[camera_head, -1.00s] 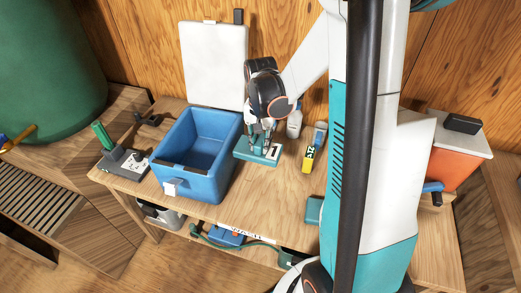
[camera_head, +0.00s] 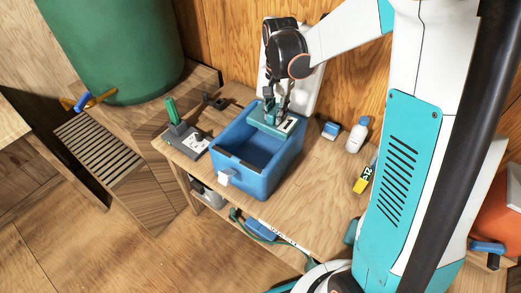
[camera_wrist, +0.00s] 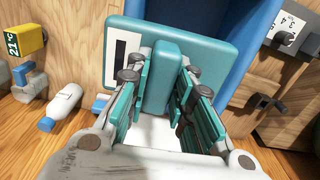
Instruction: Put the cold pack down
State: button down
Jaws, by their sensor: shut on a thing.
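The cold pack (camera_head: 284,125) is a flat teal block with a black-and-white label. In the head view it appears over the far part of the blue cooler box (camera_head: 262,186). My gripper (camera_head: 280,103) is shut on the pack from above. In the wrist view the gripper (camera_wrist: 168,92) has its fingers on both sides of the pack's raised teal grip (camera_wrist: 166,78). The pack's flat body (camera_wrist: 206,38) lies beyond it, in front of the blue box wall (camera_wrist: 258,50). The box is open and its visible inside looks empty. The pack's exact height above the rim is unclear.
A white lid (camera_head: 307,88) stands upright behind the box. A grey device with a green handle (camera_head: 186,137) sits left of it. The bench (camera_head: 315,205) is clear at front right.

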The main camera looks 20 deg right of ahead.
aim_at(263, 115)
jog(key=w+a, duration=0.2)
jog(key=a, duration=0.1)
jog(key=shift+w+a+r, duration=0.15)
jog(key=shift+w, duration=0.1)
notch_tip(263, 115, down, 20)
jog(key=b, duration=0.6)
jog(key=shift+w, duration=0.1)
jog(key=shift+r, duration=0.1)
jog(key=c, duration=1.8)
grip_release()
jog(key=shift+f, duration=0.2)
jog(key=o, duration=0.4)
jog(key=shift+r, duration=0.1)
